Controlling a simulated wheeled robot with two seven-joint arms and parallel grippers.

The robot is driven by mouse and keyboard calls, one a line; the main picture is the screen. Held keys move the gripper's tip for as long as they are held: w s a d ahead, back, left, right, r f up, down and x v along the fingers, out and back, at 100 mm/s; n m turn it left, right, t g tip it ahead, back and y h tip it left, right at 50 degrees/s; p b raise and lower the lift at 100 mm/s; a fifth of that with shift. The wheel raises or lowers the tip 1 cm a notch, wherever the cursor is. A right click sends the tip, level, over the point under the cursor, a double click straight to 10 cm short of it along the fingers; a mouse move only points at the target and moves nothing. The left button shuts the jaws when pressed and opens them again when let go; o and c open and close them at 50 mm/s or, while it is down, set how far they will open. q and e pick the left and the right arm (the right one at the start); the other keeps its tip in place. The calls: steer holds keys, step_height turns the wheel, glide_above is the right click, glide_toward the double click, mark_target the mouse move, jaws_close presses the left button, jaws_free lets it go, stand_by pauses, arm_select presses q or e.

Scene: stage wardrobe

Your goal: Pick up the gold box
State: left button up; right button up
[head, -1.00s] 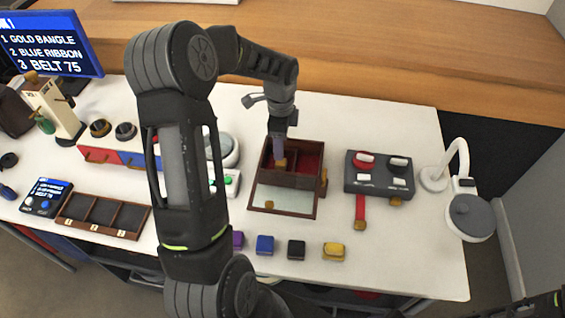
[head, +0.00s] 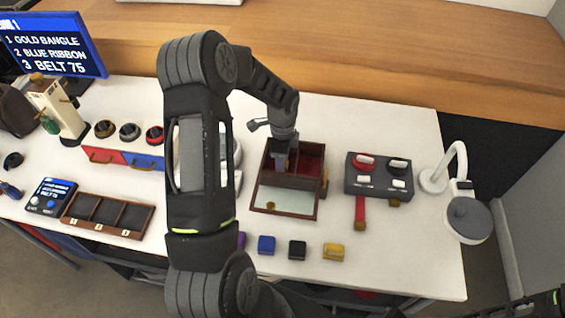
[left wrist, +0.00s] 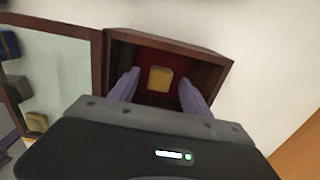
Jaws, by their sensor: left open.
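A small gold box (left wrist: 160,79) lies on the red lining inside the dark wooden case (left wrist: 215,64). In the left wrist view the open fingers of my left gripper (left wrist: 159,84) stand on either side of it, with visible gaps. In the head view my left gripper (head: 280,162) reaches down into the left part of the wooden case (head: 318,177) and hides the gold box. A second gold-yellow box (head: 333,251) sits on the table in front, at the end of a row. My right gripper is not in view.
The case's mirrored lid (head: 290,201) lies open toward the front. Blue (head: 266,244) and black (head: 297,250) boxes stand in the front row. A dark switch panel (head: 379,175) and a white lamp (head: 467,215) are to the right. A three-slot tray (head: 105,213) is at left.

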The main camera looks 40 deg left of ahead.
arm_select(q)
steer(key=shift+f, duration=0.2)
steer(key=shift+c, duration=0.2)
jaws_close()
stand_by(0.7)
